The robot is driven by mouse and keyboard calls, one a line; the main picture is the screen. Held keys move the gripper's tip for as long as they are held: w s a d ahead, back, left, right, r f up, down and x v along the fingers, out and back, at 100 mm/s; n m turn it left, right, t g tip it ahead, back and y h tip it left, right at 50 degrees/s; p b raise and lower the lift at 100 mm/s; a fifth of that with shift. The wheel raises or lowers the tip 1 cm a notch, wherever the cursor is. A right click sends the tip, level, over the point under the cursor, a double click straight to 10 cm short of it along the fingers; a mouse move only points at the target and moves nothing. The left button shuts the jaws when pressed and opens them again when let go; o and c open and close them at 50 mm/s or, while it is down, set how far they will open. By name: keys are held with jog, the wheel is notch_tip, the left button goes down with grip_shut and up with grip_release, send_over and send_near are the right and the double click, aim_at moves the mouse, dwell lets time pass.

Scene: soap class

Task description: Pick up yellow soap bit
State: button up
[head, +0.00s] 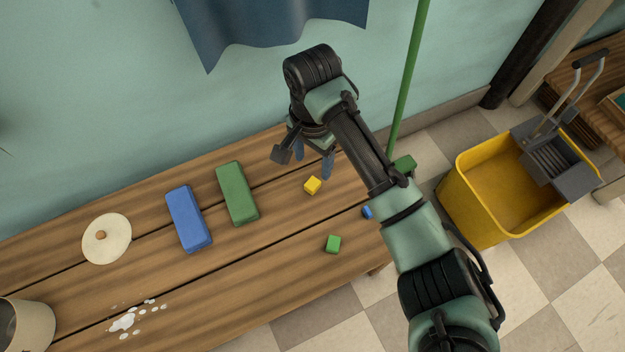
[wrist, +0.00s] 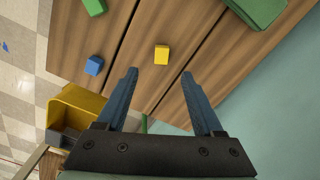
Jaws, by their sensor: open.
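The yellow soap bit (head: 313,185) is a small cube on the wooden bench, to the right of the long green soap bar (head: 237,193). In the wrist view the yellow soap bit (wrist: 161,54) lies beyond my fingertips, between their two lines. My gripper (head: 313,169) is near the bench's back edge, close to the yellow bit in the head view. In the wrist view my gripper (wrist: 160,73) has its two blue fingers spread apart with nothing between them. It does not touch the yellow bit there.
A small green bit (head: 333,244) and a small blue bit (head: 366,212) lie nearby on the bench (head: 225,270). A long blue bar (head: 188,218), a round lid (head: 106,239) and white suds (head: 124,321) are left. A yellow mop bucket (head: 480,220) stands on the floor at right.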

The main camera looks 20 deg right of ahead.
aim_at(313, 183)
notch_tip(313, 183, down, 10)
jog(key=b, duration=0.4)
jog(key=shift+w+d+r+b, duration=0.1)
jog(key=shift+w+r+b, duration=0.05)
jog(key=shift+b, duration=0.25)
jog(key=shift+r, duration=0.1)
grip_shut()
